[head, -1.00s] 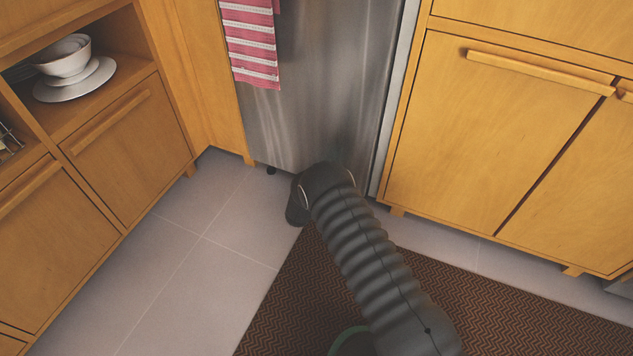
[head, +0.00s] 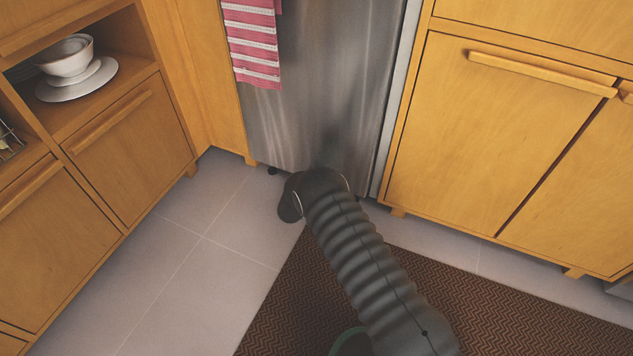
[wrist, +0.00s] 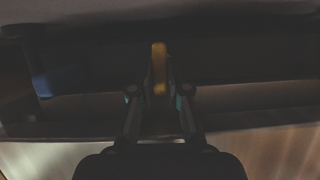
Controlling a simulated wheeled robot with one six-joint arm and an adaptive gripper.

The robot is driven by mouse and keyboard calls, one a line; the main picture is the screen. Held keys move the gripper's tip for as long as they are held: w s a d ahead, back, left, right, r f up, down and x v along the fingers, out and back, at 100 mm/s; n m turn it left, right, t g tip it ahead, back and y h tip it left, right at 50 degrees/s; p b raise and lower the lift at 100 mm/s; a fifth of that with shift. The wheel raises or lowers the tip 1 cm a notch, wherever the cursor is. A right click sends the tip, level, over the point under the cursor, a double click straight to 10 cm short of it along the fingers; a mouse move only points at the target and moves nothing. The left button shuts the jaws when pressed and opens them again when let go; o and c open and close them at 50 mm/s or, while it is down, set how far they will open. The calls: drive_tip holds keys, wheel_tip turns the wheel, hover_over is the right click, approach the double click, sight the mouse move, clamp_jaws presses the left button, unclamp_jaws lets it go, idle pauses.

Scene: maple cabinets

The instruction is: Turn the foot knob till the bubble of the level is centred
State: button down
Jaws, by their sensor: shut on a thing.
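In the dark wrist view, my gripper (wrist: 160,92) is under the steel appliance, its two fingers close together. It is shut on what looks like the foot knob (wrist: 159,66), of which a narrow yellow-orange upright strip shows between and above the fingertips. The rest of the knob is too dark to make out. In the head view, my arm hides the gripper and the knob. The steel appliance (head: 310,90) stands upright between the cabinets, with a small dark foot (head: 271,171) at its lower left. No level or bubble can be made out in either view.
Maple cabinets stand at left (head: 125,140) and right (head: 490,130), close beside the appliance. A striped towel (head: 252,45) hangs on its front. A brown mat (head: 300,290) lies under my arm. Grey floor tiles (head: 190,260) are clear at left. A bowl and plate (head: 75,80) sit in the left shelf.

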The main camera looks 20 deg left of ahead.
drive_tip(key=shift+f, duration=0.1)
drive_tip(key=c, duration=1.1)
unclamp_jaws()
drive_tip(key=shift+c, duration=0.2)
drive_tip(key=v, duration=1.2)
drive_tip(key=shift+d, duration=0.1)
